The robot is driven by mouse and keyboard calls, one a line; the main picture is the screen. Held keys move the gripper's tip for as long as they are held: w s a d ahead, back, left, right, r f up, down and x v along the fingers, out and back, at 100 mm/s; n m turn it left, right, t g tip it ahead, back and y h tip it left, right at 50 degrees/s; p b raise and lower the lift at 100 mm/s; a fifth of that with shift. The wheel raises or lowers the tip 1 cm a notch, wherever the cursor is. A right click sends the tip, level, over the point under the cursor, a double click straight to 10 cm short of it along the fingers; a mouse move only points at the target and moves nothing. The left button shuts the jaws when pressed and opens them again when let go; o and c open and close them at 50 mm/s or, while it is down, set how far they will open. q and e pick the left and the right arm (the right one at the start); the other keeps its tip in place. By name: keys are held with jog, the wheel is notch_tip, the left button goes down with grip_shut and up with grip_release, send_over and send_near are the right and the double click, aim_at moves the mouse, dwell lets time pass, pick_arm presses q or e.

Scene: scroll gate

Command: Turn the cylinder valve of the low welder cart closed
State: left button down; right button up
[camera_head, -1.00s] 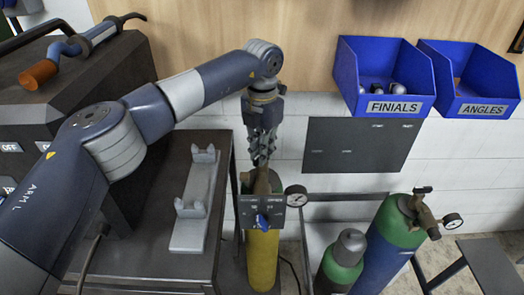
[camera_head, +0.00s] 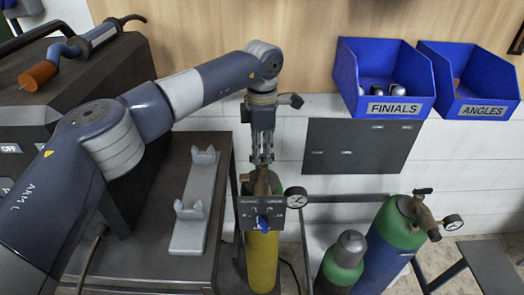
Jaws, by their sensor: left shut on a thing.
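My left gripper (camera_head: 262,158) points straight down and is shut on the top of the brass valve (camera_head: 262,183) of the yellow cylinder (camera_head: 262,258). The fingers hide most of the valve's handle, so I cannot tell how far it is turned. A dark labelled panel (camera_head: 248,208) with a blue knob (camera_head: 263,222) is in front of the valve. A round gauge (camera_head: 296,197) sits at its right. My right gripper is not in view.
A green-topped cylinder (camera_head: 343,262) and a larger blue-green cylinder (camera_head: 385,250) stand to the right. A dark table with a grey cradle (camera_head: 194,205) is at the left. Blue bins marked FINIALS (camera_head: 390,107) and ANGLES (camera_head: 485,111) hang on the wall.

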aim_at(262, 154)
pick_arm(q)
jog(key=shift+w+r+m, duration=0.1)
jog(key=shift+r+m, duration=0.05)
jog(key=shift+m, duration=0.35)
jog(key=c, duration=1.7)
grip_release()
jog(key=shift+o, duration=0.2)
notch_tip(262, 154, up, 12)
